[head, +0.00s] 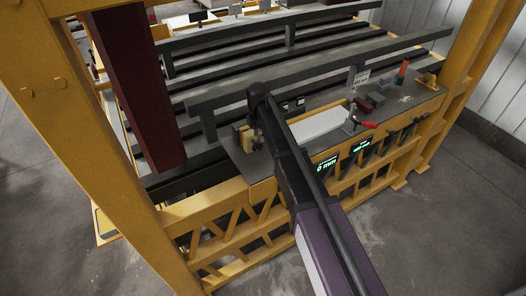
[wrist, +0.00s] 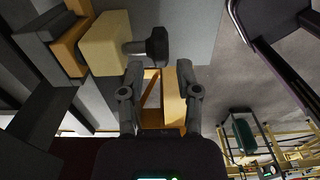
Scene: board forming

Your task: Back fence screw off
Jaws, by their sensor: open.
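A dark screw knob (wrist: 157,45) on a short grey stem sticks out of a pale yellow block (wrist: 105,43) in the wrist view. My gripper (wrist: 160,68) is open and empty, its two fingers apart, with the knob just beyond the fingertips and slightly left of centre. The fingers do not close on it; whether they touch it I cannot tell. In the head view a small yellow block (head: 247,140) shows at the left end of the grey table beside my arm's end. My gripper is hard to make out there, and the knob cannot be made out.
A pale board (head: 321,123) lies on the grey table (head: 395,103), near a red-handled clamp (head: 366,124). Long grey rails (head: 320,73) run behind. Yellow frame posts (head: 90,130) and a dark red beam (head: 135,85) stand left. Green-lit displays (head: 326,164) face the front.

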